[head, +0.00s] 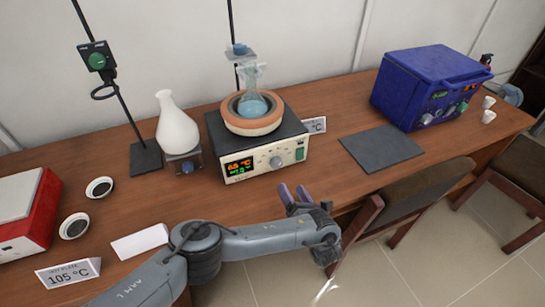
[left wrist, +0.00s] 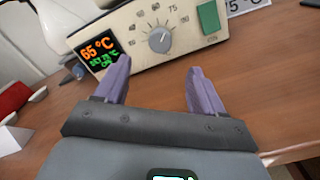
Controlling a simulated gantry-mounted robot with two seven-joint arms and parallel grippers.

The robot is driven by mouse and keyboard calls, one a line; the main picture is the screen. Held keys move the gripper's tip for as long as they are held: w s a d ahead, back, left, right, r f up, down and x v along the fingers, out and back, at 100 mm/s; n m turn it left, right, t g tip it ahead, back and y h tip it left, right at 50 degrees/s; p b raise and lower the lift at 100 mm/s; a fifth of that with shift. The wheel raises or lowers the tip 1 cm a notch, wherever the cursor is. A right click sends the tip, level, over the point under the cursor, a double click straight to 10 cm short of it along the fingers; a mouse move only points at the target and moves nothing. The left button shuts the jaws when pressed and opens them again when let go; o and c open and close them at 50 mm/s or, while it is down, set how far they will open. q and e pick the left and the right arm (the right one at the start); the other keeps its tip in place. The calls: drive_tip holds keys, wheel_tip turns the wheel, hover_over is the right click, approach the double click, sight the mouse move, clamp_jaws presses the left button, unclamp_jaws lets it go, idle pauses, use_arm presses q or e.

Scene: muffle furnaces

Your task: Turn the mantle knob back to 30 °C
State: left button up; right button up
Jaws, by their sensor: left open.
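The heating mantle (head: 259,150) stands on the bench with a clear flask of blue liquid (head: 251,103) in its round heater. Its grey knob (head: 276,162) is on the front panel, right of the display (head: 240,167). In the left wrist view the knob (left wrist: 160,39) is upper centre, and the display (left wrist: 102,55) reads 65 °C in orange with a green set line that looks like 75 °C. My left gripper (head: 297,194) is open and empty in front of the panel, apart from the knob. In the left wrist view its purple fingers (left wrist: 156,80) point toward the panel, either side below the knob. My right gripper is not visible.
A green switch (head: 300,153) is on the panel's right. A grey mat (head: 381,148) and blue furnace (head: 428,88) stand to the right. Chairs (head: 408,198) line the front edge. A 105 °C card (head: 68,272) stands lower left.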

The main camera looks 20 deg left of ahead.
sight(278, 165)
use_arm(q)
drive_tip(key=shift+w+a, duration=0.3)
drive_tip(key=shift+w, duration=0.1)
drive_tip(key=shift+w+a+b, duration=0.25)
drive_tip(key=shift+a+b, duration=0.05)
drive_tip(key=b+x, duration=0.2)
drive_tip(key=shift+w+a+f, duration=0.25)
drive_tip(key=shift+w, duration=0.05)
drive_tip(key=b+x, duration=0.2)
drive_tip(key=x, duration=0.3)
drive_tip(key=shift+w+a+r+b, duration=0.1)
drive_tip(key=shift+b, duration=0.25)
drive_tip(key=shift+w+a, duration=0.5)
drive_tip(key=c, duration=1.1)
drive_tip(key=shift+o, duration=0.2)
